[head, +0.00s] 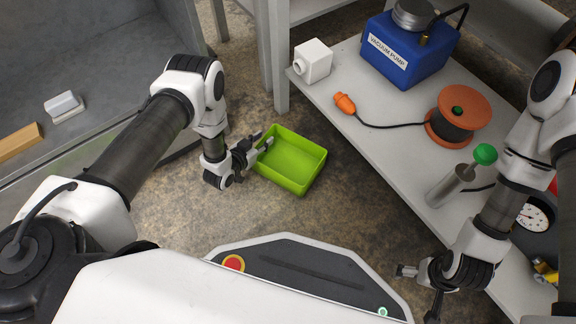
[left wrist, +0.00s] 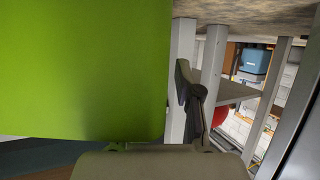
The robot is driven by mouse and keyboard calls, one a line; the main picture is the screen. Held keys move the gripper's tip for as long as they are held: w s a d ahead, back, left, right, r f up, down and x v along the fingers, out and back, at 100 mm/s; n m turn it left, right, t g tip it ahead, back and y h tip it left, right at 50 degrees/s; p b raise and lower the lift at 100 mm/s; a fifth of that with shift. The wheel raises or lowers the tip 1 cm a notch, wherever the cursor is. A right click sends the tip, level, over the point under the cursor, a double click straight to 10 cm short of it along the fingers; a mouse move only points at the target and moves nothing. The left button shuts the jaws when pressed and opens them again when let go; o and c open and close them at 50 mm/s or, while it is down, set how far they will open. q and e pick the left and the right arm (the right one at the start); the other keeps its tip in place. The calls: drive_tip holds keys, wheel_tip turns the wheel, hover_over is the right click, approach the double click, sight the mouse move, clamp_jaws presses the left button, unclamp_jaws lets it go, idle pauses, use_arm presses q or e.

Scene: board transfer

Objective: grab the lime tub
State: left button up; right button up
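The lime tub (head: 308,176) is an open, empty, bright green box in the middle of the head view, over the brown floor. My left gripper (head: 262,140) is at its left rim, one finger seeming to lie over the rim and the other outside. In the left wrist view, a green wall of the tub (left wrist: 85,70) fills the left side and hides one finger. The other finger is close beside the wall's edge; contact is not clear. My right gripper (head: 420,290) is open and empty at the lower right, away from the tub.
A grey shelf (head: 340,115) to the right holds a blue vacuum pump (head: 405,55), a white block (head: 312,62), an orange cable reel (head: 460,112) and a green-topped metal cylinder (head: 450,185). Its leg (head: 279,60) stands just behind the tub. A grey basin (head: 90,65) is at left.

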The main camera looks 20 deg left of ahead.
use_arm(q)
clamp_jaws()
